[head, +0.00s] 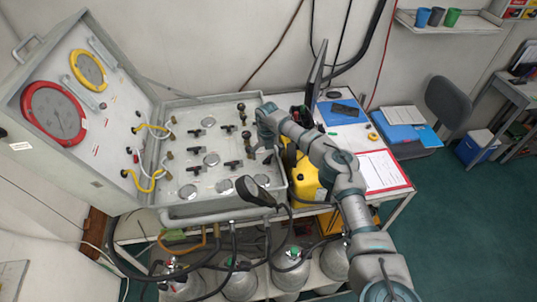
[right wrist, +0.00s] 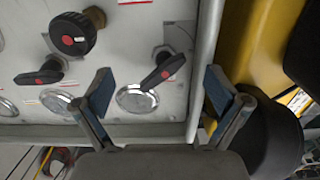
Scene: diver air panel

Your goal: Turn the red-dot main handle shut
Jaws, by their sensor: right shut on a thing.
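In the right wrist view a black lever handle with a red dot (right wrist: 163,72) sits over a round silver plate (right wrist: 137,98) near the panel's right rim. It slants up to the right. My right gripper (right wrist: 159,82) has one finger on each side of it, shut on it at a wide spacing. The finger contact itself is not clear. In the head view my right gripper (head: 266,126) is at the right side of the open panel case (head: 213,104) and hides part of it. My left gripper is out of view.
Another red-dot lever (right wrist: 40,72) and a round black knob (right wrist: 72,34) are close on the left. A yellow container (head: 303,185) stands just right of the case. A black paddle-shaped thing (head: 256,191) with a cable is at the case's front edge. Gas cylinders (head: 290,262) stand below.

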